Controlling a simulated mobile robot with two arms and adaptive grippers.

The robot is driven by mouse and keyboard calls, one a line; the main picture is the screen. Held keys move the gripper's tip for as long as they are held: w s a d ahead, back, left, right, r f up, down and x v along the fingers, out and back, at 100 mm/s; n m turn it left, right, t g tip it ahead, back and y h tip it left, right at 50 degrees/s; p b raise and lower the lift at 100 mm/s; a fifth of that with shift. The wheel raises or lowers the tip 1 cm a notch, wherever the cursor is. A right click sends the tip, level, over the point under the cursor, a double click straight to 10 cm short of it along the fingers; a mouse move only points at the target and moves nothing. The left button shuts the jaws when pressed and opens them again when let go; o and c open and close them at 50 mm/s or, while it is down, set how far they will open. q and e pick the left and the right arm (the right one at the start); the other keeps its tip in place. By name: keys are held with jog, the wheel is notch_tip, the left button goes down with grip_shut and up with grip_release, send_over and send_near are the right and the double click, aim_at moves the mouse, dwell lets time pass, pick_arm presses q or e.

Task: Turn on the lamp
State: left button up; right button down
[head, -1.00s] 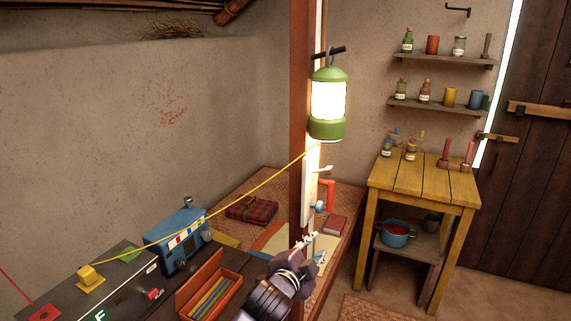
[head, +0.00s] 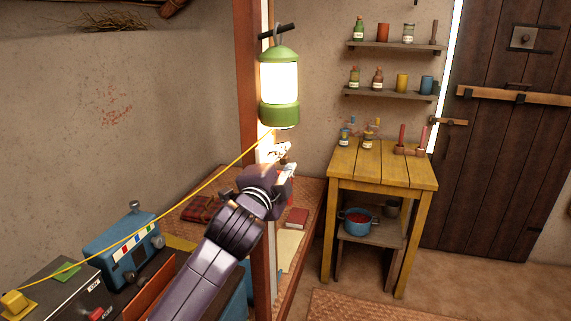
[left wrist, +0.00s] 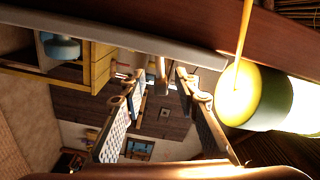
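The green lamp (head: 279,85) hangs from a dark hook on the wooden post, and its white middle glows brightly. A yellow cord (head: 150,226) runs from under it down to a yellow plug (head: 14,302) on a dark box. My left gripper (head: 281,157) is raised just below the lamp, in front of the post. In the left wrist view, its two fingers stand apart with nothing between them (left wrist: 163,98). There the lamp (left wrist: 256,98) is close beside the right finger, on its side in the picture. My right gripper is out of view.
The post (head: 250,120) stands right by my left gripper. A yellow table (head: 382,165) with bottles and candles is at the right, below two wall shelves (head: 395,94). A blue radio (head: 125,245) stands at the lower left. Floor shows right of the table.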

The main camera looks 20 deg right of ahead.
pick_arm(q)
jog(key=shift+w+d, duration=0.1)
jog(key=shift+w, duration=0.15)
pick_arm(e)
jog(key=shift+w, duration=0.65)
pick_arm(q)
jog(key=shift+c, duration=0.4)
grip_shut()
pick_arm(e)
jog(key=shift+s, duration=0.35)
